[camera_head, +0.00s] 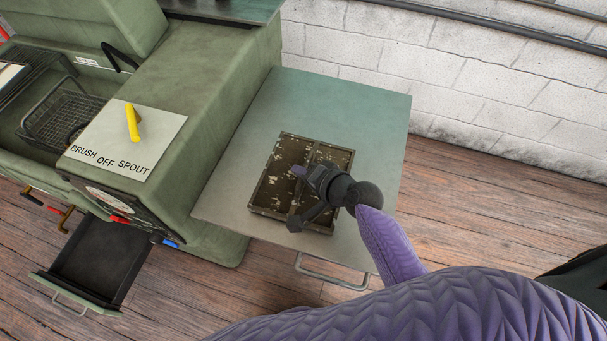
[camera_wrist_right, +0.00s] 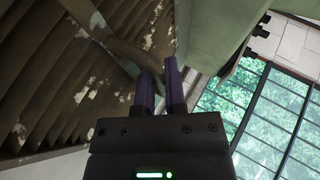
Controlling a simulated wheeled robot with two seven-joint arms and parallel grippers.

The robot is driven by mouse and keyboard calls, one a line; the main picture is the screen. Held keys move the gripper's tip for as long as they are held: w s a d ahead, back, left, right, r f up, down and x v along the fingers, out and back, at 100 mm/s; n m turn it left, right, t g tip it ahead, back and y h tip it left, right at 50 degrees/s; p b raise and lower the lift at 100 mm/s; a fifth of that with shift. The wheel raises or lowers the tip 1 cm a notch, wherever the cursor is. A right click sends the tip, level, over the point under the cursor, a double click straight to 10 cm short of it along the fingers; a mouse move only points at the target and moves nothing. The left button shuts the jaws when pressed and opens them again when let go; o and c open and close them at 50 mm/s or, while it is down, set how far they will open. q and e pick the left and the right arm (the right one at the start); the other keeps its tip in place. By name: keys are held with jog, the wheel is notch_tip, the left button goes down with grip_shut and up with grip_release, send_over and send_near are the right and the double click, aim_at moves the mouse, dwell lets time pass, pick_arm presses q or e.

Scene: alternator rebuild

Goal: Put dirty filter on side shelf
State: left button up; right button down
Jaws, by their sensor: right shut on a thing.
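The dirty filter (camera_head: 276,190) is a dark brown square frame with pleats and pale flaking patches. In the head view it is flat on or just above the side shelf (camera_head: 350,105), a grey-green plate beside the green machine; I cannot tell whether it touches the shelf. My right gripper (camera_head: 299,172) is over the filter's middle and is shut on it. The wrist view shows the purple fingers (camera_wrist_right: 160,92) close together at the filter's bar, with its pleats (camera_wrist_right: 60,75) at left. The gripper and arm hide part of the filter. My left gripper is not in view.
The green machine (camera_head: 205,130) stands left of the shelf, with a wire basket (camera_head: 62,115), a yellow piece (camera_head: 132,122) on a white labelled plate (camera_head: 160,150), and an open drawer (camera_head: 95,265). A white block wall (camera_head: 460,90) is behind. The shelf's back part is bare.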

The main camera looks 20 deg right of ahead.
jog(key=shift+f, duration=0.5)
jog(key=c, duration=0.7)
grip_release()
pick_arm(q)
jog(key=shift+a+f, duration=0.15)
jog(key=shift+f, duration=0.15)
pick_arm(e)
jog(key=shift+s+d+r+p, duration=0.1)
jog(key=shift+r+p, duration=0.2)
jog(key=shift+p, duration=0.05)
jog(key=p+v, duration=0.3)
jog(key=v, duration=0.8)
jog(key=shift+s+d+r, duration=0.1)
jog(key=shift+s, duration=0.1)
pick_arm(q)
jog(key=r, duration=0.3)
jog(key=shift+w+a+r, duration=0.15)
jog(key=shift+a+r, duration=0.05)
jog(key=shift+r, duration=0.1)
